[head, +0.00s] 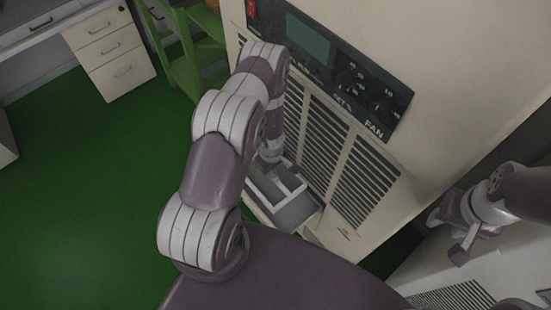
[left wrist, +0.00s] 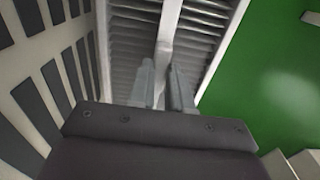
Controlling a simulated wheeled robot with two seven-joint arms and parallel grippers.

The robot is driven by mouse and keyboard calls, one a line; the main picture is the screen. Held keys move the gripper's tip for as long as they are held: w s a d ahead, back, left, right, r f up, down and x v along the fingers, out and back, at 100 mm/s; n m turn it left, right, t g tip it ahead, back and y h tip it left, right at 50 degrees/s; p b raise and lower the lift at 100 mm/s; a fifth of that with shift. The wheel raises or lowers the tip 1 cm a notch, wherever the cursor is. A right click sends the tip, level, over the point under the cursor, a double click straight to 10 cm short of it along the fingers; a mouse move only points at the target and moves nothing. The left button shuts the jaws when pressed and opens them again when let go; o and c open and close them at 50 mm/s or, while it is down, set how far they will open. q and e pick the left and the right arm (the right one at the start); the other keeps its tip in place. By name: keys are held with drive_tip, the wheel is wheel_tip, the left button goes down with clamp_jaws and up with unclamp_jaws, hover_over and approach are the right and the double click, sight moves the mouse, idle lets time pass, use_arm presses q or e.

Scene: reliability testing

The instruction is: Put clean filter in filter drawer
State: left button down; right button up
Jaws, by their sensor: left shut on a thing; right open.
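The filter drawer (head: 300,217) is a grey tray pulled out low on the front of a beige machine. The clean filter (head: 289,181) shows as a white frame with a middle bar at the drawer; my arm covers part of it. In the left wrist view the filter (left wrist: 226,48) has grey slatted panels either side of a white bar. My left gripper (left wrist: 166,75) is shut on that bar; in the head view it points down over the drawer. I cannot tell whether the filter is fully seated. My right gripper (head: 450,234) is open and empty at the right.
The machine's control panel (head: 335,62) and vent grilles (head: 340,165) are just behind my left arm. A green stand (head: 187,55) and a white drawer cabinet (head: 110,50) are at the upper left. The green floor (head: 90,200) at the left is clear.

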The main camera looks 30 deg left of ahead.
sight(271, 181)
use_arm(q)
drive_tip(key=shift+s+d+f+b, duration=0.15)
drive_tip(key=shift+s+f+b, duration=0.15)
drive_tip(key=shift+s, duration=0.1)
drive_tip(key=shift+s+f+b, duration=0.15)
drive_tip(key=shift+f+b, duration=0.2)
drive_tip(key=shift+b, duration=0.05)
drive_tip(key=f, duration=0.1)
drive_tip(key=f+b, duration=0.1)
drive_tip(key=w+f+b, duration=0.1)
drive_tip(key=shift+a+f, duration=0.3)
drive_tip(key=shift+s+d+f+b, duration=0.15)
drive_tip(key=shift+f+b, duration=0.6)
drive_tip(key=shift+b, duration=0.25)
drive_tip(key=shift+s+f+b, duration=0.1)
drive_tip(key=shift+f+b, duration=0.25)
drive_tip(key=shift+b, duration=0.05)
drive_tip(key=shift+f+b, duration=0.4)
drive_tip(key=shift+f, duration=0.1)
drive_tip(key=shift+w+f+b, duration=0.25)
drive_tip(key=shift+f+b, duration=0.15)
drive_tip(key=shift+f, duration=0.2)
use_arm(e)
wheel_tip(271, 181, down, 8)
drive_tip(key=shift+s, duration=0.2)
use_arm(q)
drive_tip(key=shift+s+r, duration=0.1)
